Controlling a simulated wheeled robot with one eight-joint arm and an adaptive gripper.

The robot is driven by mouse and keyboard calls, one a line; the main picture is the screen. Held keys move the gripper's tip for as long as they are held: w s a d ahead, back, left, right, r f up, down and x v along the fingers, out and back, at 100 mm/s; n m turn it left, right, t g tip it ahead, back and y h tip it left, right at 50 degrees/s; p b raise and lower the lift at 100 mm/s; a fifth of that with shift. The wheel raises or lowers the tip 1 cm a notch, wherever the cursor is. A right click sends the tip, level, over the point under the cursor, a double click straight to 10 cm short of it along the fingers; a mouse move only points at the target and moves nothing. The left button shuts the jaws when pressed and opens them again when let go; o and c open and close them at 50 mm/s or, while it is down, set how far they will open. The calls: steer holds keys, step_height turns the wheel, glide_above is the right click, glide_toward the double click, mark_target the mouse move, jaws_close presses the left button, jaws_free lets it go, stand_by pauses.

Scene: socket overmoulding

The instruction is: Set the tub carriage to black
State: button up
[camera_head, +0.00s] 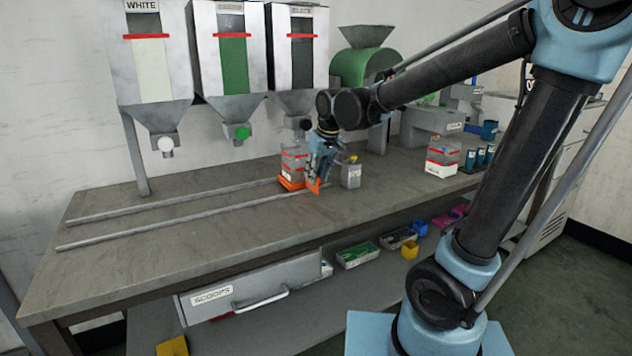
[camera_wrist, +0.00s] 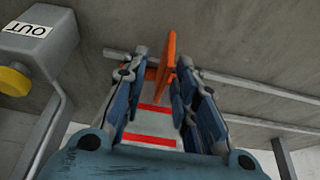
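The tub carriage has an orange base (camera_head: 291,183) and carries a grey tub with red bands (camera_head: 294,160). It stands on the rails near their right end, roughly below the dark-filled hopper (camera_head: 297,50); exact alignment under that outlet cannot be told. My gripper (camera_head: 316,186) is low at the carriage's front right side. In the wrist view, an upright orange plate (camera_wrist: 167,62) stands between my fingertips (camera_wrist: 162,68), close to the right finger with a gap at the left one. The fingers look open around it. The red-banded tub (camera_wrist: 157,125) shows beyond the fingers.
The WHITE hopper (camera_head: 150,55) and green hopper (camera_head: 232,50) hang to the left. Two rails (camera_head: 170,216) run left across the bench, clear of objects. A grey post with a yellow knob (camera_head: 351,174) stands just right of my gripper; its OUT label (camera_wrist: 28,28) shows in the wrist view.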

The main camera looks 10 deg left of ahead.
steer(key=v, duration=0.8)
steer(key=shift+d, duration=0.1)
steer(key=s+d+f+m, duration=0.2)
steer(key=d+f, duration=0.2)
steer(key=d, duration=0.7)
steer(key=s+d+f+m+h, duration=0.1)
steer(key=s+d+f+m, duration=0.1)
steer(key=s+d+f, duration=0.5)
steer(key=s+d+f+m+g+h, duration=0.1)
steer(key=s+d+f+m, duration=0.2)
steer(key=s+d+f, duration=0.4)
steer(key=d+f, duration=0.1)
steer(key=d, duration=0.4)
steer(key=shift+s+f+h, duration=0.3)
steer(key=shift+f, duration=0.1)
steer(key=shift+w, duration=0.1)
steer(key=shift+w+f, duration=0.2)
steer(key=shift+w, duration=0.15)
